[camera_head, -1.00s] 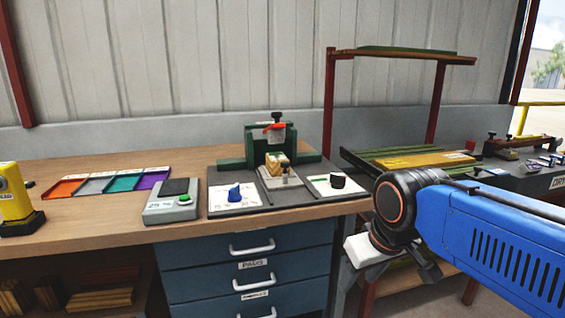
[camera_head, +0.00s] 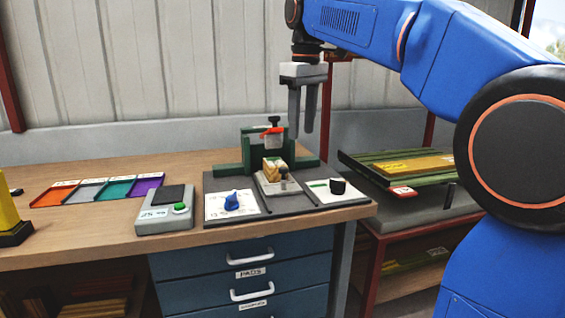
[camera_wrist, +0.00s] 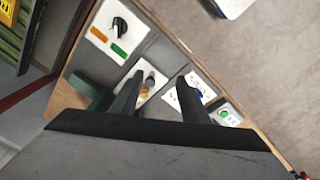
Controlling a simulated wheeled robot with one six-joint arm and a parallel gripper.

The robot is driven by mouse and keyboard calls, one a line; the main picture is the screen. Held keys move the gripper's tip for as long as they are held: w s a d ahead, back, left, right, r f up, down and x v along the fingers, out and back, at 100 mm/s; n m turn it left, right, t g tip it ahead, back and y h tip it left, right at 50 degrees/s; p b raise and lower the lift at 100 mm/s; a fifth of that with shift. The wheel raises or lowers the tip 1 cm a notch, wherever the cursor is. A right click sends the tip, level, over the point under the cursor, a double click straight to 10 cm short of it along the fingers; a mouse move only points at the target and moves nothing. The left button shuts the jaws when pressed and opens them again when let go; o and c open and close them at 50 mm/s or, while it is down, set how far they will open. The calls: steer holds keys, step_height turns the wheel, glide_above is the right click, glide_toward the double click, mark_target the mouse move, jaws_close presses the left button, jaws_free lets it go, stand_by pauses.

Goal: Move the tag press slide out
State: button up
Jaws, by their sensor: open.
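The tag press has a green frame (camera_head: 228,169) with a red-orange part and a dark knob on top, at the back of a dark panel on the bench. Its pale slide (camera_head: 270,189) sits at the front of the frame, bearing a yellowish block (camera_head: 272,168) and a small dark-topped knob (camera_head: 283,184). My gripper (camera_head: 303,138) points down, open and empty, above and slightly right of the slide, apart from it. In the wrist view the slide's knob (camera_wrist: 150,78) shows between my gripper's fingers (camera_wrist: 160,77); the fingers hide part of the slide.
On the panel are a blue dial (camera_head: 232,200) left of the slide and a black knob (camera_head: 338,186) right of it. A grey box with a green button (camera_head: 180,208) and coloured trays (camera_head: 100,189) lie further left. A shelf rack (camera_head: 405,165) stands right of the bench.

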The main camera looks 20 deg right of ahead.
steer(key=n+g, duration=0.1)
steer(key=n, duration=0.1)
glide_toward(284, 168)
steer(key=f, duration=0.8)
steer(key=shift+w+a+f, duration=0.1)
steer(key=shift+w+f, duration=0.05)
steer(key=shift+w, duration=0.15)
steer(key=shift+c, duration=0.4)
jaws_close()
